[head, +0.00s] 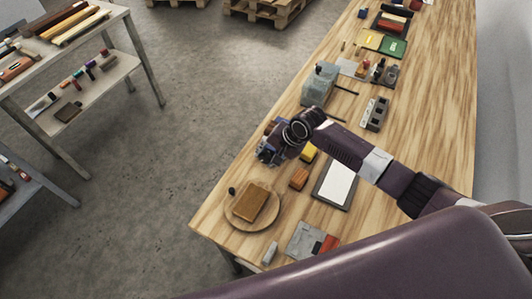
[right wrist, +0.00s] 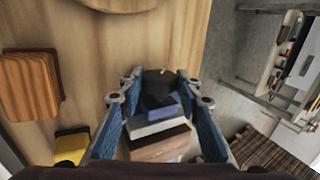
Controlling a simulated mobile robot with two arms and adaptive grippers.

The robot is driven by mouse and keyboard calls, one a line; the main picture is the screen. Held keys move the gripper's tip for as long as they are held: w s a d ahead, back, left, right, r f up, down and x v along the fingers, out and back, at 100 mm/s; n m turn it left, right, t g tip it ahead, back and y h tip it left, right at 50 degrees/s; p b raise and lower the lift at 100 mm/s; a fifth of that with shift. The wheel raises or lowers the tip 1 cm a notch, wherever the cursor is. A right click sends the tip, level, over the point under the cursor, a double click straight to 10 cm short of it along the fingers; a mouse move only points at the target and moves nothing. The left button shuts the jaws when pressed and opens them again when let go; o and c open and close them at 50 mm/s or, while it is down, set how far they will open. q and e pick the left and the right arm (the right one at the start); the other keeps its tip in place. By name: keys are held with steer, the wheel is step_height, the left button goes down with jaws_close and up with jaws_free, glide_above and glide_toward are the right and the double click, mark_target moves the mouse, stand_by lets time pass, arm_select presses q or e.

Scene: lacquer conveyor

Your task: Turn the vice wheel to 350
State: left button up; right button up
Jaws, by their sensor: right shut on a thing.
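My right gripper (head: 267,153) is at the left edge of the wooden table in the head view. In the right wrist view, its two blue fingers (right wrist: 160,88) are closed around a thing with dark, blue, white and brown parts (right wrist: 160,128). I cannot tell if this is the vice wheel, and no number or scale is readable. A grey-green block-shaped device (head: 319,84) stands on the table beyond the gripper, with a dark bar beside it; it may be the vice. My left gripper is not in view.
A round wooden board (head: 236,221) with a brown block (head: 251,203) lies near the table's front left corner. An orange block (head: 298,179), a yellow block (head: 308,152) and a white-topped pad (head: 337,184) lie close to the gripper. Shelves (head: 100,85) stand across open floor on the left.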

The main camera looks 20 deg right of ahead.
steer(key=shift+s+f, duration=0.1)
stand_by(0.3)
steer(key=o, duration=1.1)
steer(key=shift+o, duration=0.2)
steer(key=v, duration=1.2)
steer(key=shift+s+d, duration=0.1)
steer(key=shift+d, duration=0.05)
